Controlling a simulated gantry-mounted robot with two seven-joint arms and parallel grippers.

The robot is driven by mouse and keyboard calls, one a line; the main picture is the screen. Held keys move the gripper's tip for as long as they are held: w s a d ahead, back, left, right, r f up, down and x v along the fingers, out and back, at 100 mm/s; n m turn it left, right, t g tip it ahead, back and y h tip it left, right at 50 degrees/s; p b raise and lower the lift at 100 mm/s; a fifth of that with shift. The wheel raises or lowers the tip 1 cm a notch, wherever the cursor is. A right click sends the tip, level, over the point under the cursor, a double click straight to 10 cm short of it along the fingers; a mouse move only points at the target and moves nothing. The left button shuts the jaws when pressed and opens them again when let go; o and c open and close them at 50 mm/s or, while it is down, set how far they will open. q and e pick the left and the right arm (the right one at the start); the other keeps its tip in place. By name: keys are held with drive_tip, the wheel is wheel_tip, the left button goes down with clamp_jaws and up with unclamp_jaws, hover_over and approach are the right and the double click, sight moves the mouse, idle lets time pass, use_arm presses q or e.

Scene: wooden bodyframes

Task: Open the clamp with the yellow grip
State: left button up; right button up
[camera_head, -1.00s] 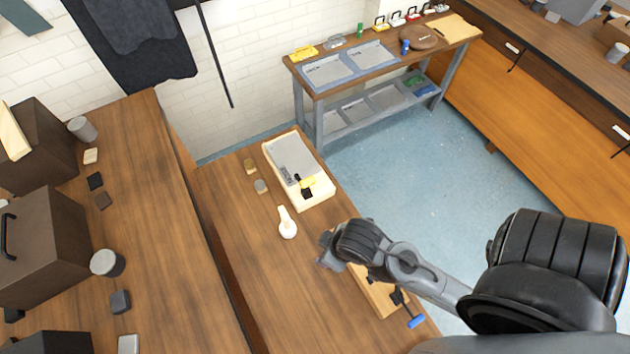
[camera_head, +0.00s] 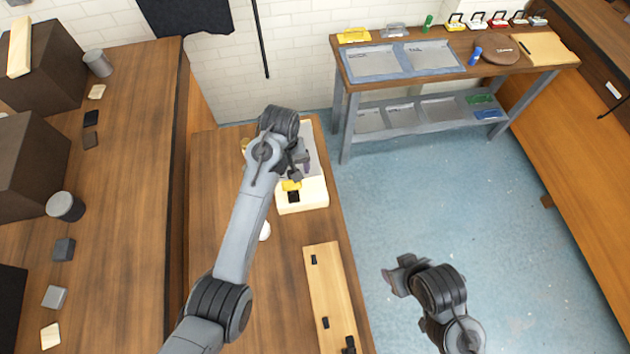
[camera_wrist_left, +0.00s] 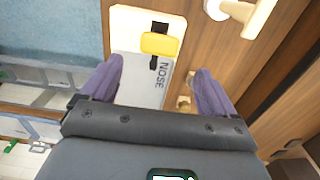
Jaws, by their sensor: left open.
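The clamp's yellow grip (camera_head: 291,186) sits with black parts on the pale block with a grey "NOSE" plate (camera_head: 315,190). In the left wrist view, the yellow grip (camera_wrist_left: 160,43) lies ahead of the fingertips, near the block's end, with black pieces on both sides of it. My left gripper (camera_head: 303,165) hangs over the block beside the grip. In the wrist view its purple fingers (camera_wrist_left: 160,68) are wide apart with nothing held. The forearm hides part of the block. My right gripper (camera_head: 393,276) is over open floor; its finger opening is unclear.
A long wooden board (camera_head: 328,290) with black clamp parts lies nearer on the same table. A white round object (camera_head: 265,231) is partly hidden by my left arm. A grey-legged bench (camera_head: 350,120) with trays stands behind. Blue floor (camera_head: 440,200) is free to the right.

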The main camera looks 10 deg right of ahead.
sight(291, 182)
use_arm(q)
drive_tip(key=shift+w+d+f, duration=0.1)
drive_tip(key=shift+d+f, duration=0.1)
drive_tip(key=shift+f, duration=0.1)
wheel_tip(291, 182, down, 10)
drive_tip(key=shift+a, duration=0.1)
drive_tip(key=shift+c, duration=0.4)
